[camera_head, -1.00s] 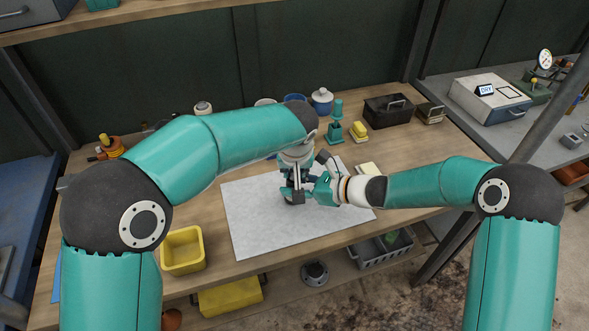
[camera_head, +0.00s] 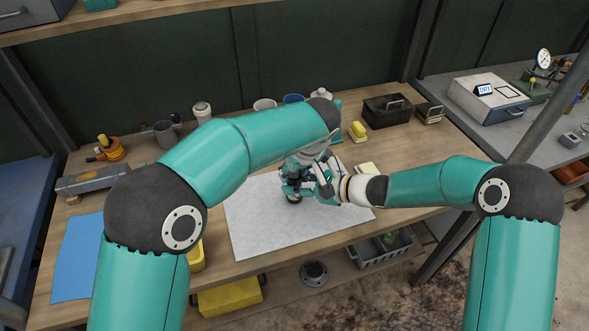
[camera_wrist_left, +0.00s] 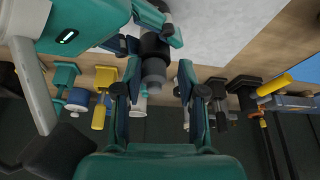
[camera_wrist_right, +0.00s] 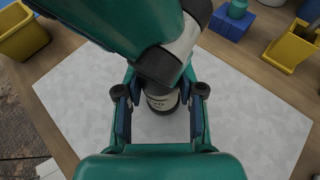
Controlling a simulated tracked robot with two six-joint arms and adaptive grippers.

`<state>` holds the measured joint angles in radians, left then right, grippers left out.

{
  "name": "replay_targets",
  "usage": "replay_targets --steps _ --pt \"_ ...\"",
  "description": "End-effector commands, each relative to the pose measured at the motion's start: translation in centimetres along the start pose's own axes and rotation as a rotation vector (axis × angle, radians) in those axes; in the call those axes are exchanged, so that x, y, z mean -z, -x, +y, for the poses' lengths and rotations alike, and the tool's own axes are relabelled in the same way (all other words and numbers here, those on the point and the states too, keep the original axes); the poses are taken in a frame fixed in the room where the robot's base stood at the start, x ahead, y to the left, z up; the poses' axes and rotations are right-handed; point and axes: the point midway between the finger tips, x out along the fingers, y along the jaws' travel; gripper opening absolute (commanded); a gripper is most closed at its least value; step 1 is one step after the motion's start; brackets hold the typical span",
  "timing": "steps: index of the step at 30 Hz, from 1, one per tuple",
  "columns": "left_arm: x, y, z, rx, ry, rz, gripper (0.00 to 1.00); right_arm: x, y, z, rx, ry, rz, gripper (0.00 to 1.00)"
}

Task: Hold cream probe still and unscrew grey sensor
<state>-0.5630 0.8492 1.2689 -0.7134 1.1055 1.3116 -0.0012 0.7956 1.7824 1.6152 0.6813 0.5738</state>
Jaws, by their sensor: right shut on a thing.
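The cream probe (camera_wrist_right: 162,101) stands over the white mat (camera_head: 270,235), between the fingers of my right gripper (camera_wrist_right: 161,95); in the head view its dark lower end (camera_head: 293,199) shows. My right gripper is shut on it. The grey sensor (camera_wrist_left: 153,70) is at the end of a dark cylinder (camera_wrist_left: 154,45), between the fingers of my left gripper (camera_wrist_left: 157,82). Those fingers stand apart, with gaps visible beside the sensor. My left gripper and wrist cover the sensor in the right wrist view, and the two grippers hide most of the probe in the head view.
A blue sheet (camera_head: 76,257) lies at the bench's left. A black box (camera_head: 388,109) and a yellow block (camera_head: 357,131) stand at the back right. A yellow container (camera_head: 196,256) is partly behind my left arm. The front of the mat is clear.

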Motion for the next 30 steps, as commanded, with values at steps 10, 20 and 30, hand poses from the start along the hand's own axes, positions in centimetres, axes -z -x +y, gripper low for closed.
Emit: replay_targets --steps 10,20,30 --pt "0.8 0.8 0.3 -0.01 0.008 0.009 0.35 -0.4 -0.3 1.2 -0.032 0.038 -0.007 0.0" --pt "1.4 2.8 0.3 -0.012 0.005 0.01 0.35 -0.2 -0.4 1.1 -0.03 0.034 -0.003 0.0" --pt "1.4 2.7 0.1 -0.007 0.002 0.006 0.6 -0.3 -0.3 0.8 -0.022 0.029 -0.004 0.0"
